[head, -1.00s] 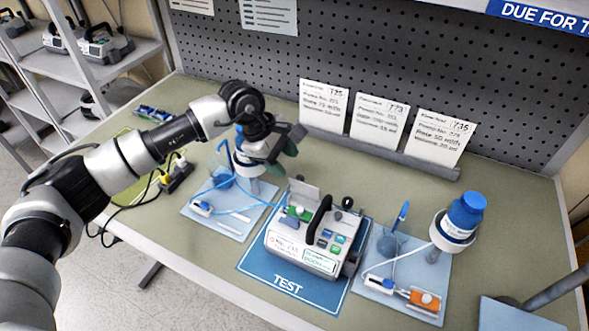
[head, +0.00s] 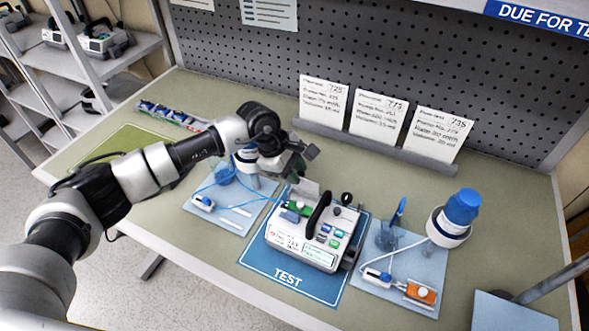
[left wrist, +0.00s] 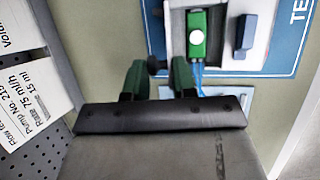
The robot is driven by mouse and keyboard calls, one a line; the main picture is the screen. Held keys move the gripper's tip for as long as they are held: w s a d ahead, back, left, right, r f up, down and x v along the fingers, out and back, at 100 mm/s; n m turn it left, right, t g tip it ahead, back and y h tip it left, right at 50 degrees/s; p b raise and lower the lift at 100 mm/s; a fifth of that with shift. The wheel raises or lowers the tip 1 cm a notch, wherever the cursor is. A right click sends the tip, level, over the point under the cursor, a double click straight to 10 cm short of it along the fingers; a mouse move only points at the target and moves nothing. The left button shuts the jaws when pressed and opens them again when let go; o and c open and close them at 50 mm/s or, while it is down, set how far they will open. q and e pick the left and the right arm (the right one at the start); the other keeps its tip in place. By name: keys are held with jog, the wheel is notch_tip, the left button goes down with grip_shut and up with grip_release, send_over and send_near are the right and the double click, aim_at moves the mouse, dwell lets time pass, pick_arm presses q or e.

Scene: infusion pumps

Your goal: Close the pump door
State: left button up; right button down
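The pump (head: 305,240) sits on the blue TEST mat (head: 270,283), with a dark carrying handle, buttons and a small screen. Its pale door flap (head: 306,187) stands raised at the back left of the pump. A green part (head: 297,207) with blue tubing shows in the open bay; the green part is also in the left wrist view (left wrist: 197,38). My left gripper (head: 300,165) is just behind the raised flap, above the table. In the left wrist view its two fingers (left wrist: 158,78) are apart with nothing held between them. Whether it touches the flap is unclear. My right gripper is out of view.
A left tray (head: 228,213) holds a blue-topped bottle and tubing, partly behind my arm. Cards (head: 378,118) stand along the pegboard.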

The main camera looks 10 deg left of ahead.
aim_at(301, 187)
pick_arm(q)
jog(key=shift+b, duration=0.3)
dwell(0.5)
jog(key=shift+s+a+f+t+b, duration=0.15)
jog(key=shift+t+b, duration=0.15)
jog(key=shift+b, duration=0.15)
jog(key=s+t+b, duration=0.1)
jog(key=b, duration=0.4)
jog(key=s+f+m+t+h+b, duration=0.1)
jog(key=t+b, duration=0.1)
jog(key=b, duration=0.4)
jog(key=s+a+t+h+b, duration=0.1)
jog(key=t+b, duration=0.1)
jog(key=b, duration=0.4)
jog(key=shift+f, duration=0.2)
jog(key=shift+s+r+m+h+b, duration=0.15)
jog(key=shift+m+h+b, duration=0.15)
jog(key=shift+b, duration=0.4)
jog(key=shift+t, duration=0.3)
jog(key=o, duration=0.8)
jog(key=shift+o, duration=0.2)
